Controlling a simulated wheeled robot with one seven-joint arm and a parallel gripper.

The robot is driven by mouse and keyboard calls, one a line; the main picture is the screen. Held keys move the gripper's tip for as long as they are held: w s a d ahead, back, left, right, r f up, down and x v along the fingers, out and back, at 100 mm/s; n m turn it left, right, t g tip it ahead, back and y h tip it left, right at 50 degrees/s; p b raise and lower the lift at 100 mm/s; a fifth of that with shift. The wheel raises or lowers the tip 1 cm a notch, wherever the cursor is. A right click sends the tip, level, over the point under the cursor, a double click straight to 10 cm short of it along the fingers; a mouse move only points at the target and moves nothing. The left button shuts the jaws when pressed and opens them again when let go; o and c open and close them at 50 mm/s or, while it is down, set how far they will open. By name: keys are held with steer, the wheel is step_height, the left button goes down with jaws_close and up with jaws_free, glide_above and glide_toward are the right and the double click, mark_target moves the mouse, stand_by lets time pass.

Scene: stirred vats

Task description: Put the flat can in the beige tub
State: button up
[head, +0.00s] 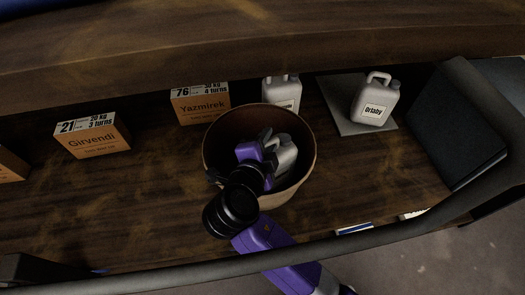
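The beige tub (308,165), round with a dark brown inside, stands on the wooden shelf. My gripper (268,148) reaches over its near rim into its mouth. A pale grey can (286,154) with a handle shows within the tub's mouth, right beside my gripper. My wrist hides part of it, and I cannot tell whether the fingers hold it or whether it rests on the bottom. The fingertips are hidden. A similar can labelled Orlaby (372,108) stands upright on a grey mat at the right. Another can (281,90) stands behind the tub, partly hidden by its rim.
Orange boxes labelled Girvendi (92,140) and Yazmirek (201,107) stand to the left. A dark upright panel (455,125) is at the right. An upper wooden shelf (200,50) overhangs the back. A dark rail (390,220) runs along the front edge.

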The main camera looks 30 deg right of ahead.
steer(key=s+a+r+b, duration=0.1)
steer(key=s+a+b, duration=0.2)
steer(key=s+a, duration=0.7)
steer(key=shift+s+a+r+b, duration=0.2)
steer(key=shift+a+b, duration=0.1)
steer(key=shift+b, duration=0.1)
